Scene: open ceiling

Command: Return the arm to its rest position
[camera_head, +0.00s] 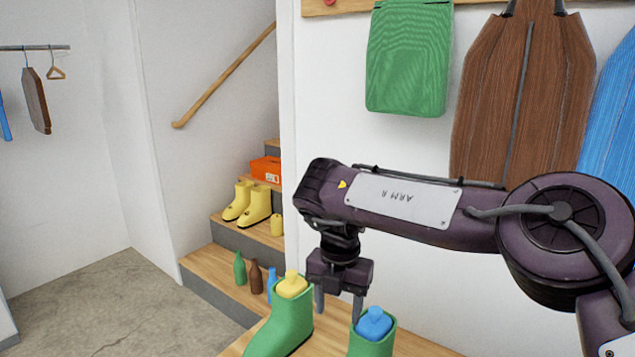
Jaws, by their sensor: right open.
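My right arm (405,200) comes in from the right edge, raised and reaching left across the view. My right gripper (338,308) points down, open, with nothing seen between its fingers. Its fingertips are in the picture between two green boots on a wooden bench. I cannot tell whether the fingers touch either boot. My left gripper is out of view.
The wooden bench (412,344) lies below the gripper. Stairs behind hold yellow boots (247,203), an orange box (265,169) and several small bottles. A green bag (408,60) and a brown coat (520,95) hang on the wall behind my arm. The floor (110,310) at left is clear.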

